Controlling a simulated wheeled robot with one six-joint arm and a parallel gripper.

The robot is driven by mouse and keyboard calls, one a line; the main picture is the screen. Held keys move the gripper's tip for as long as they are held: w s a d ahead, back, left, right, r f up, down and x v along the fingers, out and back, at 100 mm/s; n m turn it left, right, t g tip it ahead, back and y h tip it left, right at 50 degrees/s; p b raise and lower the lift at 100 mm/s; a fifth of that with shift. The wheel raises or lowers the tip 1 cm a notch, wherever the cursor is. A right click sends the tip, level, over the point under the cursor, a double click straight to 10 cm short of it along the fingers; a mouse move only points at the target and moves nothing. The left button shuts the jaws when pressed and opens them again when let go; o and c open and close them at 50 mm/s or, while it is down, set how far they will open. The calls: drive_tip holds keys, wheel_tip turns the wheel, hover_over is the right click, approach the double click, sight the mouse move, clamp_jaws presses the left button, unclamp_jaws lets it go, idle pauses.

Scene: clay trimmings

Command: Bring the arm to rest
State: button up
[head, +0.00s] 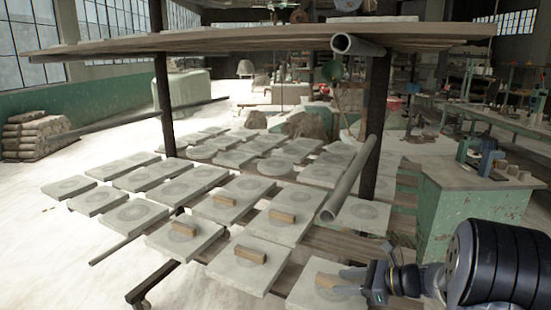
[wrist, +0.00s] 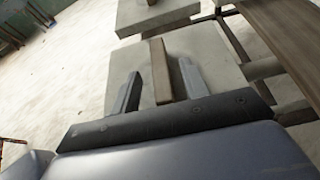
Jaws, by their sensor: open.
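My gripper (head: 352,276) is at the lower right of the head view, low over the nearest grey slab (head: 305,292). In the wrist view my gripper (wrist: 159,72) has its two grey fingers spread apart, one on each side of a brown block (wrist: 160,72). The same brown block (head: 332,281) appears just left of the gripper in the head view, lying on that slab. I cannot tell whether either finger touches it. More brown blocks lie on neighbouring slabs: one (head: 250,254) to the left, others (head: 282,216) and (head: 183,229) farther back.
Rows of grey slabs (head: 137,213) fill the low rack. A long wooden shelf (head: 250,38) hangs above them on dark posts (head: 372,110). A grey pipe (head: 351,180) slants down near my arm. A green cabinet (head: 455,215) stands at right. Open floor (head: 60,260) lies at left.

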sight(338, 280)
drive_tip(key=x, duration=0.3)
drive_tip(key=shift+a+f, duration=0.1)
drive_tip(key=shift+a, duration=0.05)
drive_tip(key=shift+w, duration=0.1)
drive_tip(key=shift+r, duration=0.25)
drive_tip(key=shift+d+f, duration=0.15)
drive_tip(key=shift+d, duration=0.1)
drive_tip(key=v, duration=1)
drive_tip(key=shift+s+d+r+b, duration=0.2)
drive_tip(key=shift+s+d+b, duration=0.05)
drive_tip(key=shift+b, duration=0.1)
drive_tip(key=p+x, duration=0.1)
drive_tip(key=x, duration=1)
drive_tip(key=shift+s, duration=0.1)
wheel_tip(338, 280, up, 4)
drive_tip(key=p, duration=0.2)
drive_tip(key=shift+a+r+p, duration=0.1)
drive_tip(key=shift+r+p, duration=0.05)
drive_tip(key=shift+p, duration=0.15)
drive_tip(key=s+a+r, duration=0.1)
drive_tip(key=s+a, duration=0.2)
drive_tip(key=s, duration=0.4)
drive_tip(key=s+a, duration=0.4)
drive_tip(key=s, duration=0.3)
drive_tip(key=shift+s+a+r, duration=0.2)
drive_tip(key=shift+a+r, duration=0.05)
drive_tip(key=shift+r, duration=0.15)
